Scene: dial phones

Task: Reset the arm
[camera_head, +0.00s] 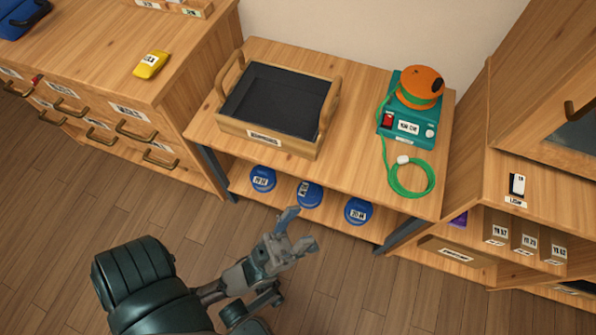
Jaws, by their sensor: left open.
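My left arm comes in from the lower left of the head view. Its gripper (301,228) is open and empty, with fingers spread. In the picture it lies in front of the table's lower shelf, below the middle blue round tin, with one fingertip near that tin's lower edge. I cannot tell the exact gap to the shelf. My right gripper is not in view.
A wooden table (355,165) holds a black-lined tray (268,135) and a green device with an orange top (409,115) and green cable. Blue tins (356,211) sit on its lower shelf. A drawer cabinet (95,75) stands left, shelves (520,225) right. Floor is clear in front.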

